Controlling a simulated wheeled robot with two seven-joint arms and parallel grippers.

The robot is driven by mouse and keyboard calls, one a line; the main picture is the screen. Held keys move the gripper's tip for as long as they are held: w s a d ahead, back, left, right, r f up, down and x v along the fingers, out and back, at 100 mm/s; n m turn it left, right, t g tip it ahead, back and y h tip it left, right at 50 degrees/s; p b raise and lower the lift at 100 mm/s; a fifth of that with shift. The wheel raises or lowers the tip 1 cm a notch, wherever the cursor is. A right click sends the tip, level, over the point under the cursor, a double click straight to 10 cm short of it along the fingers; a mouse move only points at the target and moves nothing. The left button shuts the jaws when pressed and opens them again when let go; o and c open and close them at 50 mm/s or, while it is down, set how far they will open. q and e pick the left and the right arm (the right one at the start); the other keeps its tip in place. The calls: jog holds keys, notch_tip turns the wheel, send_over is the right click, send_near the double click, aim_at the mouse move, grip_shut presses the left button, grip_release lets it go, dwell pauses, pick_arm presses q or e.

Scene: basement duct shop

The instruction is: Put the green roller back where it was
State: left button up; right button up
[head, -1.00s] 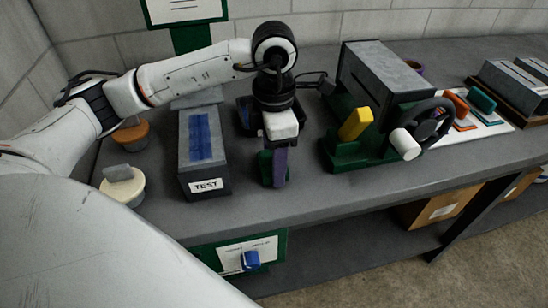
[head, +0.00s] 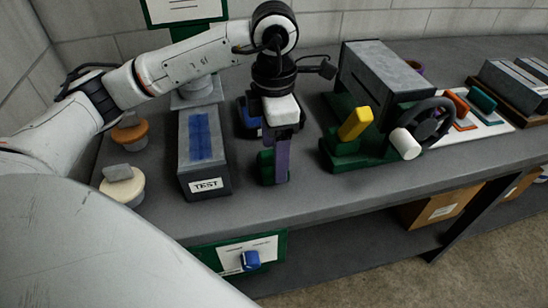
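My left gripper (head: 279,165) points down over the bench in the middle of the head view, below its white wrist block. A purple upright strip in line with it looks like a finger or a held part; I cannot tell which. A dark green piece (head: 265,167), possibly the green roller, shows right beside and behind this strip near the bench front. The strip hides much of it, and I cannot tell whether the fingers grip it. My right gripper is not in view.
A grey box marked TEST (head: 208,187) stands left of the gripper. A green machine with a yellow block (head: 355,123) and black handwheel (head: 427,127) stands to the right. Round cream (head: 122,189) and orange-topped (head: 130,133) pieces are at left. Bare bench (head: 330,193) lies in front.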

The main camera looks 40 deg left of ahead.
pick_arm(q)
notch_tip(320, 180, up, 10)
jog(key=shift+f+p, duration=0.25)
jog(key=shift+p, duration=0.2)
jog(key=shift+s+f, duration=0.1)
